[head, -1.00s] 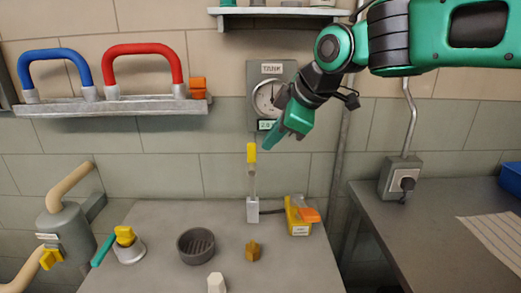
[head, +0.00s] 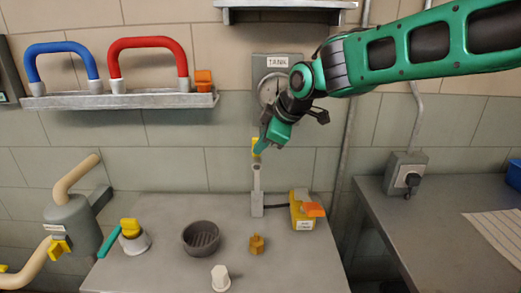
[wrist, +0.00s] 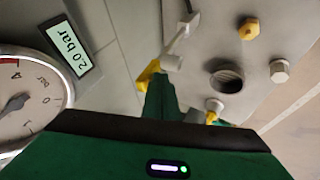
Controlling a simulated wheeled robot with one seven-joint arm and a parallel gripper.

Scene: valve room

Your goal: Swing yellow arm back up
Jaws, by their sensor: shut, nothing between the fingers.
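The arm with the yellow tip (head: 255,146) is a pale grey lever (head: 257,177) on a small light-grey base at the back of the grey bench. In the head view it rises from the base toward the gauge; its lean toward or away from the wall is unclear. My gripper (head: 262,148) is shut and empty, its tip at the yellow end and partly covering it. In the wrist view the green fingers (wrist: 161,98) are right beside the yellow tip (wrist: 147,74); I cannot tell whether they touch.
The TANK gauge (head: 271,84) is on the wall behind my gripper; its display (wrist: 67,46) reads 2.0 bar. A yellow box with an orange switch (head: 303,211) stands right of the lever. A grey bowl (head: 201,239), brass nut (head: 257,244) and white knob (head: 220,279) are in front.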

